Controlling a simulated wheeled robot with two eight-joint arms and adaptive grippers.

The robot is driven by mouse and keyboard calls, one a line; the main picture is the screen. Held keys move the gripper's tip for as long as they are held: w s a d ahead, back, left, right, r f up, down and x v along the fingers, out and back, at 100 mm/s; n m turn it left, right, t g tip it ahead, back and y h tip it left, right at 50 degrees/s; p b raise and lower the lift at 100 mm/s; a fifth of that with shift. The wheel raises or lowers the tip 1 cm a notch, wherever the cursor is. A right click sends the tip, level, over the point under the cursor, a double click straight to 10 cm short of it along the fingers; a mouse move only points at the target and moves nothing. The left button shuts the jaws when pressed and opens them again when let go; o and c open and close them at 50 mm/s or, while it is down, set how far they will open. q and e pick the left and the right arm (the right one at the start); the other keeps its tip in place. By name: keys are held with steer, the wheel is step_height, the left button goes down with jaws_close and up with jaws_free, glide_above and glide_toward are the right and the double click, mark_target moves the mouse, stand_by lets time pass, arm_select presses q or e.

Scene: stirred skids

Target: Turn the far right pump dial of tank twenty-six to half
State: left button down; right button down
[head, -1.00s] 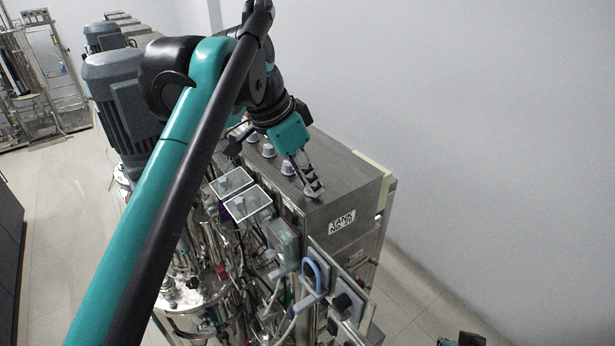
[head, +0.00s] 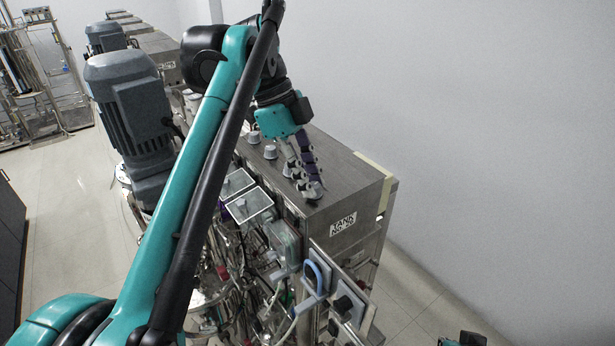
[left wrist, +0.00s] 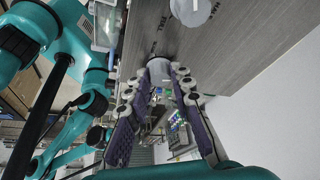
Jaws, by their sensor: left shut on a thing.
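The steel box of tank twenty-six (head: 345,190) bears a label plate (head: 343,223), partly blurred. A row of grey dials runs along its top, with one dial (head: 270,152) and another dial (head: 287,170) behind my left gripper. My left gripper (head: 312,190) points down at the near right end of this row. In the left wrist view its fingertips close around the far right pump dial (left wrist: 158,69), which is mostly hidden in the head view. A neighbouring dial (left wrist: 193,10) stands apart from the fingers. At the bottom right edge, a teal and black piece of my right arm shows, its fingers hidden.
On the box's front are clear covers (head: 249,204), a blue ring-shaped handle (head: 316,276) and a black knob (head: 344,303). A grey motor (head: 128,100) stands to the left. A bare wall and clear floor lie to the right.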

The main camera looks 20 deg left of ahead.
arm_select(q)
steer(key=shift+w+d+m+g, duration=0.1)
steer(key=shift+m+g, duration=0.4)
steer(key=shift+m, duration=0.8)
steer(key=shift+f, duration=0.1)
steer(key=c, duration=1.5)
jaws_free()
steer(key=shift+o, duration=0.9)
steer(key=shift+d+y, duration=0.2)
steer(key=shift+y, duration=0.1)
steer(key=shift+a+r, duration=0.15)
steer(key=shift+r, duration=0.2)
steer(key=v, duration=0.7)
steer(key=shift+f, duration=0.1)
